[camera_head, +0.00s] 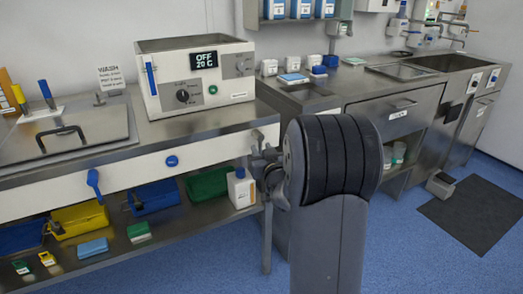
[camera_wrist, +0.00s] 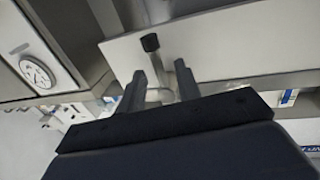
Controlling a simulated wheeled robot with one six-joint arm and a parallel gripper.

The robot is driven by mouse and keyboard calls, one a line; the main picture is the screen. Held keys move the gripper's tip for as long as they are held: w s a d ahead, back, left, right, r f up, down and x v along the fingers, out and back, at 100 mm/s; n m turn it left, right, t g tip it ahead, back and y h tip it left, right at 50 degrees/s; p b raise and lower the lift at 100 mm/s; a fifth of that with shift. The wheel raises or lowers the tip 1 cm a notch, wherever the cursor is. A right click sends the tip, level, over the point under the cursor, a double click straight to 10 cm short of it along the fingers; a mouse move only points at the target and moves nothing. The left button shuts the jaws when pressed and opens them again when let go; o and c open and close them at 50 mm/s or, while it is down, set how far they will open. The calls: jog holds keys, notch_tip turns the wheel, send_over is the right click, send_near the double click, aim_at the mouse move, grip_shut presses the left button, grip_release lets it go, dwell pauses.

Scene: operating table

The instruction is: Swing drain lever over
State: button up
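A short lever with a dark round knob and pale stem (camera_wrist: 151,43) stands out from a white panel in the wrist view. My gripper (camera_wrist: 160,74) is around it: one finger is on each side of the stem, with visible gaps, and the knob lies beyond the fingertips. The stem's base is partly hidden by my gripper's body. In the head view my gripper (camera_head: 262,164) is at the right end of the white front panel (camera_head: 215,147), partly hidden by my arm. A blue lever (camera_head: 94,183) hangs on the same panel further left, with a blue knob (camera_head: 172,161) between.
A white bath unit reading OFF (camera_head: 198,75) stands on the steel counter above. The shelf below holds a white bottle (camera_head: 241,188), a green bin (camera_head: 208,183) and a blue bin (camera_head: 154,197).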

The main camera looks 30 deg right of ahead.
jog(key=shift+w, duration=0.45)
grip_shut()
dwell(0.4)
